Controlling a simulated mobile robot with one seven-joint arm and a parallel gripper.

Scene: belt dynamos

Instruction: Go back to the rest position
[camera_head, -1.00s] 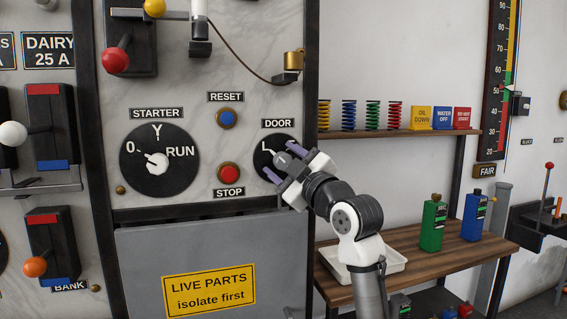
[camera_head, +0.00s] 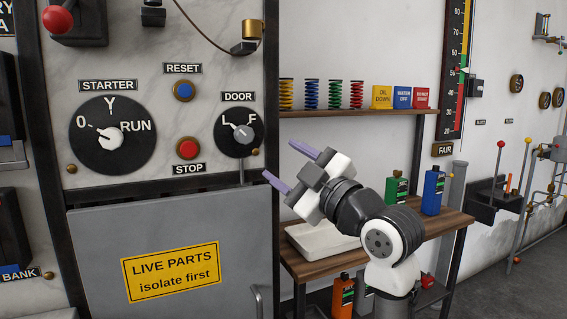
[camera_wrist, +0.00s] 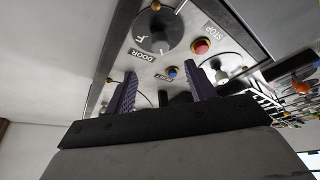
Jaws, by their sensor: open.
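My gripper (camera_head: 290,168) is open and empty, with its two purple fingers spread and pointing up-left. It is in front of the panel, right of and below the DOOR knob (camera_head: 240,132), and apart from it. The DOOR knob is a black dial with a pale handle; its pointer is toward the upper left, at the L side. In the wrist view my fingers (camera_wrist: 162,92) also stand apart with nothing between them, and the DOOR knob (camera_wrist: 157,33) shows beyond them at the top.
A wooden bench (camera_head: 300,268) with a white tray (camera_head: 320,240), a green bottle (camera_head: 397,190) and a blue bottle (camera_head: 433,190) stands behind my arm. A shelf (camera_head: 375,111) with coloured springs is above. The grey LIVE PARTS door (camera_head: 100,240) lies left.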

